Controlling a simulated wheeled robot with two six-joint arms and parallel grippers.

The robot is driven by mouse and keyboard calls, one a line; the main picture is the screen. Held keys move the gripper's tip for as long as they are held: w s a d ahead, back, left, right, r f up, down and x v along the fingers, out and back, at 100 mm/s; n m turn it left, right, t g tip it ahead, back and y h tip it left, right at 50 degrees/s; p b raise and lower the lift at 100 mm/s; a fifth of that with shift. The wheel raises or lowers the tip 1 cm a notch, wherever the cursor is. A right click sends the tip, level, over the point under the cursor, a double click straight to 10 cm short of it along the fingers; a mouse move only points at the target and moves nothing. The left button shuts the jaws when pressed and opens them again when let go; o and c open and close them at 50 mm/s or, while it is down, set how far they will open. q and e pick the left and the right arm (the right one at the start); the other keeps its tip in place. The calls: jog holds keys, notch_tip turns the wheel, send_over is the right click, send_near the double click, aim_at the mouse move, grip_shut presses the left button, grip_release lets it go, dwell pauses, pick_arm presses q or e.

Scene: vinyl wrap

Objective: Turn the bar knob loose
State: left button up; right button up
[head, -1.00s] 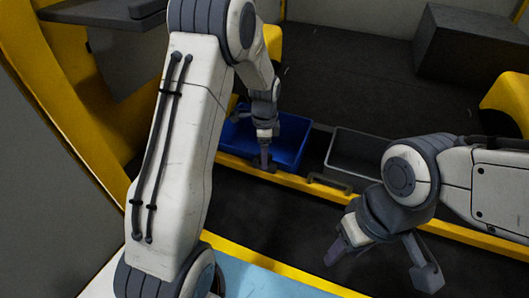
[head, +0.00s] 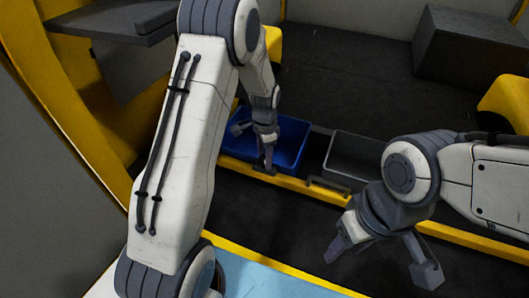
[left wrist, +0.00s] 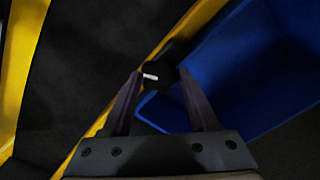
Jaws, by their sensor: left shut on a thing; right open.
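The bar knob (left wrist: 151,77) shows in the left wrist view as a small dark piece with a pale mark, between the fingertips. My left gripper (left wrist: 157,78) is shut on it; most of the knob's outline is lost in shadow. In the head view my left gripper (head: 268,168) points down at the yellow rail, in front of the blue bin, and hides the knob. My right gripper (head: 378,262) is open and empty at the lower right, its fingers wide apart, away from the knob.
The blue bin (head: 289,150) is right behind my left gripper, with a grey bin (head: 345,158) to its right. A yellow rail (head: 235,168) runs along their front. A dark grey box (head: 470,50) stands at the back right. The dark floor before the rail is clear.

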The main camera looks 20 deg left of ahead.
pick_arm(q)
jog(key=n+p, duration=0.2)
jog(key=n, duration=0.2)
jog(key=shift+r+n, duration=0.15)
jog(key=shift+n, duration=0.25)
jog(key=n+p, duration=0.2)
jog(key=n, duration=0.3)
jog(key=shift+w, duration=0.1)
jog(key=n+p, duration=0.1)
jog(key=n, duration=0.3)
jog(key=shift+n, duration=0.4)
jog(key=shift+n+p, duration=0.5)
jog(key=shift+n, duration=1.8)
jog(key=o, duration=1.4)
